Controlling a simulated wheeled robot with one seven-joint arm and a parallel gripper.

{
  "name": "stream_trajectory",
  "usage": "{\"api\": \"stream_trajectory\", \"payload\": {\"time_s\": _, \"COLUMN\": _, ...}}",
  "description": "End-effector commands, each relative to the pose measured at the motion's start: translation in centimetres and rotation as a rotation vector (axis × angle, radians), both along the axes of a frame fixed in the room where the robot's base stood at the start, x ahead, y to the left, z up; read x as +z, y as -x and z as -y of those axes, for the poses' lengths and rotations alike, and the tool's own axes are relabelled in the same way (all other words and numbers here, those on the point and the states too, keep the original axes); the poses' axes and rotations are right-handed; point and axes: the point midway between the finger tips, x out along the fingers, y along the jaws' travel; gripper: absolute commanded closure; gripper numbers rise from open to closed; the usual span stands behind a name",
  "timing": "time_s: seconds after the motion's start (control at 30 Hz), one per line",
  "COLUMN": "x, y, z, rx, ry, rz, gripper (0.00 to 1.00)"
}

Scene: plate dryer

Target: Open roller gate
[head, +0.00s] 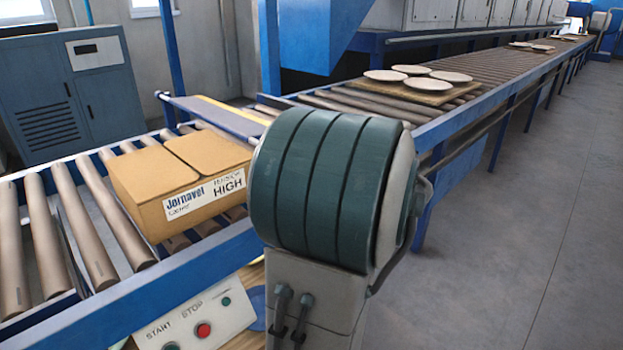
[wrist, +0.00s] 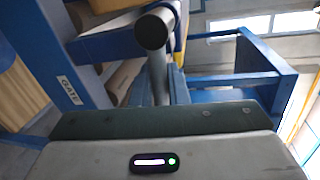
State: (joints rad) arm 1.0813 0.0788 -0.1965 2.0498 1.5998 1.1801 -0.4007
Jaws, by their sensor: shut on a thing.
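The roller gate (head: 217,116) shows in the head view as a blue panel with a yellow strip, beside the roller line left of my arm. My arm hides my gripper in the head view.
A cardboard box (head: 180,185) sits on the near rollers. A panel with START and STOP buttons (head: 195,318) is below it. Several round plates (head: 412,72) lie on a board on the far rollers. Free floor (head: 540,210) is at the right.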

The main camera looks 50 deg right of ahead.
Motion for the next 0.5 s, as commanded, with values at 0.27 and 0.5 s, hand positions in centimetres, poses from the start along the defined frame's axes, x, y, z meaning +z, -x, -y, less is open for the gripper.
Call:
{"api": "stream_trajectory", "payload": {"time_s": 0.27, "x": 0.30, "y": 0.05, "z": 0.07, "rx": -0.001, "ry": 0.108, "rz": -0.009, "gripper": 1.00}}
{"api": "stream_trajectory", "payload": {"time_s": 0.5, "x": 0.61, "y": 0.07, "z": 0.10, "rx": -0.002, "ry": 0.137, "rz": -0.012, "gripper": 1.00}}
